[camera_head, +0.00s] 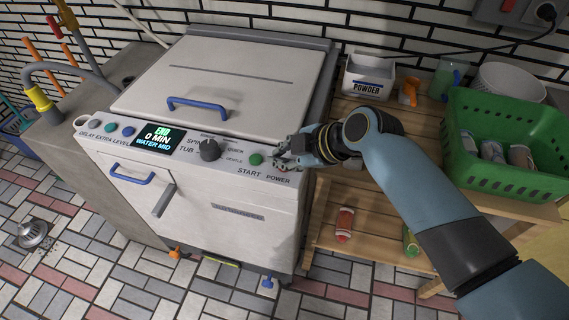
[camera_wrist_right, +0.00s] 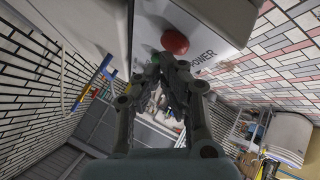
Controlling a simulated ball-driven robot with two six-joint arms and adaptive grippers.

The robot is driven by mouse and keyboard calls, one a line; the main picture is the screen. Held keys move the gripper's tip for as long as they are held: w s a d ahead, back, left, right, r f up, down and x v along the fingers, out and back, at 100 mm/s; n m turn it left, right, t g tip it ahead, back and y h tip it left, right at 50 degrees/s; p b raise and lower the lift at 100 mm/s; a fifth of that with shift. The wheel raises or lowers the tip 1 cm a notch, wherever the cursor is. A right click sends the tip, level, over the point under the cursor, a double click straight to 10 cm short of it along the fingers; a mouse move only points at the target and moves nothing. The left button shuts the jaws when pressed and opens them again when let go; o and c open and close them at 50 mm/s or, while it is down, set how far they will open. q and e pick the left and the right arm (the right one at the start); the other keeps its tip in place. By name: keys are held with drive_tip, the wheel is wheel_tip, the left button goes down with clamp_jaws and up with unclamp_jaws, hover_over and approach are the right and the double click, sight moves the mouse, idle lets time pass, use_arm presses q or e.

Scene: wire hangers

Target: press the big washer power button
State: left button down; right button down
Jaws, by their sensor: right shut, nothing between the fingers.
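The white washer (camera_head: 215,205) stands at the left with its control panel along the front top edge. The red power button (camera_wrist_right: 175,42) shows in the right wrist view beside the word POWER. In the head view my right gripper (camera_head: 277,158) covers that button above the POWER label. The green start button (camera_head: 255,159) is just left of the gripper. My right gripper, also in the wrist view (camera_wrist_right: 167,62), is shut and empty, its fingertips close to the red button; I cannot tell whether they touch. The panel display (camera_head: 157,137) reads END, 0 MIN, WATER MID. My left gripper is not in view.
A dark selector knob (camera_head: 209,150) sits left of the start button. A blue lid handle (camera_head: 197,106) stands above the panel. A wooden shelf (camera_head: 330,145) to the right bears a powder box (camera_head: 368,79) and a green crate (camera_head: 500,177).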

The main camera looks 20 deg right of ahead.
drive_tip(key=shift+f+b, duration=0.35)
drive_tip(key=shift+f, duration=0.1)
idle(0.6)
drive_tip(key=shift+r, duration=0.15)
drive_tip(key=shift+r+p, duration=0.7)
drive_tip(key=shift+p, duration=0.05)
wheel_tip(320, 180, up, 5)
drive_tip(key=p, duration=0.4)
drive_tip(key=shift+r, duration=0.1)
idle(0.3)
idle(0.5)
